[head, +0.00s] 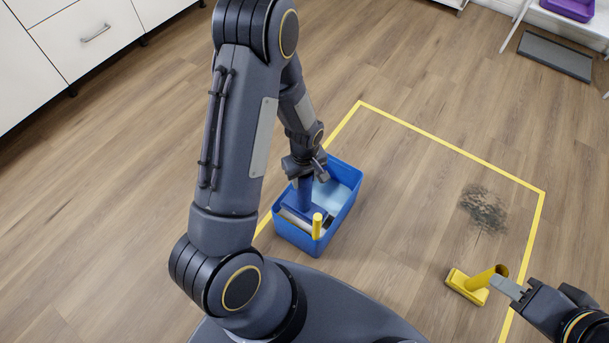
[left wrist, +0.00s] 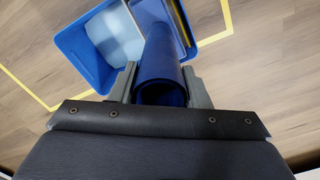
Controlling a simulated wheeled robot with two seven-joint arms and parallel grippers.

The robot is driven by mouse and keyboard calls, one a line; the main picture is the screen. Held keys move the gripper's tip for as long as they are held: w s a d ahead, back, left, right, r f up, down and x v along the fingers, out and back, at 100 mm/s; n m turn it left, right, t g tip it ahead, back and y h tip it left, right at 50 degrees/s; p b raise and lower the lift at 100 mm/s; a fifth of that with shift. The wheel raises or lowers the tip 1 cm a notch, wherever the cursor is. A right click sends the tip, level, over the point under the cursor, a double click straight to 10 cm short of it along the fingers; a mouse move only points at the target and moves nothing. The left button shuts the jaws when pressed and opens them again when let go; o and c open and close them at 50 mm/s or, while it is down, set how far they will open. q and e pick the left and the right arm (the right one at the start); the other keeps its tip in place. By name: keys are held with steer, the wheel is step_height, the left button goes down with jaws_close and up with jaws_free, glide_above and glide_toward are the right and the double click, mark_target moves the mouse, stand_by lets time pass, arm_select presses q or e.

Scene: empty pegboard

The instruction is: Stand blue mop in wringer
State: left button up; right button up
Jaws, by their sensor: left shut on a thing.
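The blue mop (head: 305,190) has a thick tubular handle, and my left gripper (head: 306,167) is shut around its upper part. In the left wrist view the handle (left wrist: 161,65) runs between both fingers (left wrist: 160,88). The mop stands roughly upright, its lower end in the near part of the blue bucket (head: 342,213), at the wringer (head: 292,219). The wringer has grey parts and a yellow lever (head: 317,226). Whether the mop head is fully seated is hidden.
Pale blue water (left wrist: 119,38) shows in the bucket. Yellow tape (head: 450,147) outlines a floor area with a dark stain (head: 483,209) at right. White cabinets (head: 85,45) stand at upper left. A grey mat (head: 556,56) lies at upper right. The floor between bucket and yellow tool is clear.

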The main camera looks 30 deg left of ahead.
arm_select(q)
steer(key=shift+f+b, duration=3)
steer(key=shift+f, duration=0.95)
steer(key=o, duration=0.9)
steer(key=shift+o, duration=0.2)
step_height(320, 180, up, 7)
steer(key=p, duration=0.3)
steer(key=shift+r, duration=0.4)
